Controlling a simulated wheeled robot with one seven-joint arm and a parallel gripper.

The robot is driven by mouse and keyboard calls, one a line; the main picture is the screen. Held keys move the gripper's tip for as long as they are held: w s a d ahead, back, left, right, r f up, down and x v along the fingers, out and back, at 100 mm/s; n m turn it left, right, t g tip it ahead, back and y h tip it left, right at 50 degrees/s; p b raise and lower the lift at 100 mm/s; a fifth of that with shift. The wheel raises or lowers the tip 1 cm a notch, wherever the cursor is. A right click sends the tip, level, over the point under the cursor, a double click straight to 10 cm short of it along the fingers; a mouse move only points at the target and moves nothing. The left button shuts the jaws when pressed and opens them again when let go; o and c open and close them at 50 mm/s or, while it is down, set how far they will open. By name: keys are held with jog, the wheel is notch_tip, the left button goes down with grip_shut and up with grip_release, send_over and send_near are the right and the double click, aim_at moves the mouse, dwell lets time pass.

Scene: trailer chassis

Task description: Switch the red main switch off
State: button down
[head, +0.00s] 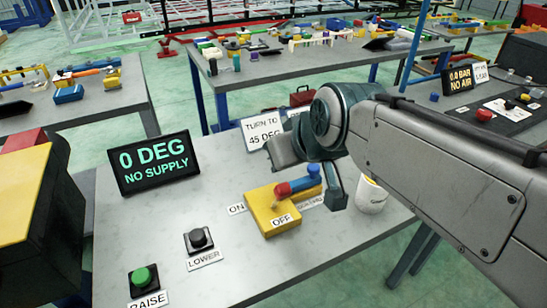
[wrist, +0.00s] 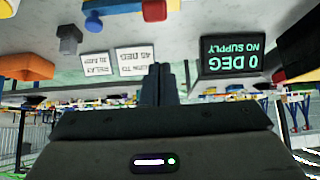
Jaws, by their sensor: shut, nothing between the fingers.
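The main switch is a yellow box (head: 262,214) on the table, with a red handle (head: 287,188) and a blue part at its right end. The handle lies across the top of the box, its red end toward the left. An ON label (head: 237,209) is at the left and an OFF label (head: 281,221) at the front. My gripper (head: 337,195) is shut and empty, beside the handle's right end; the head view does not show whether they touch. The shut fingers (wrist: 160,78) also show in the upside-down wrist view, with the switch partly visible at its top edge.
A display (head: 155,163) reads 0 DEG NO SUPPLY. A TURN TO 45 DEG sign (head: 262,131) stands behind the switch. RAISE (head: 144,280) and LOWER (head: 198,240) buttons are at front left. A white mug (head: 371,197) stands close to the right of my gripper.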

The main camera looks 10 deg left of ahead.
jog(key=shift+v, duration=0.9)
jog(key=shift+w+d+r, duration=0.1)
jog(key=shift+d+p, duration=0.1)
jog(key=shift+p, duration=0.2)
jog(key=s+d+f+m+g+h+p, duration=0.1)
jog(key=s+d+f+m+g+h, duration=0.1)
jog(key=d+f, duration=0.3)
jog(key=s+d+f+m+g+h+p, duration=0.1)
jog(key=s+d+f+m, duration=0.4)
jog(key=d, duration=0.8)
jog(key=shift+f+g+h, duration=0.5)
jog(key=shift+f+h, duration=0.2)
jog(key=shift+f, duration=0.05)
jog(key=shift+s, duration=0.15)
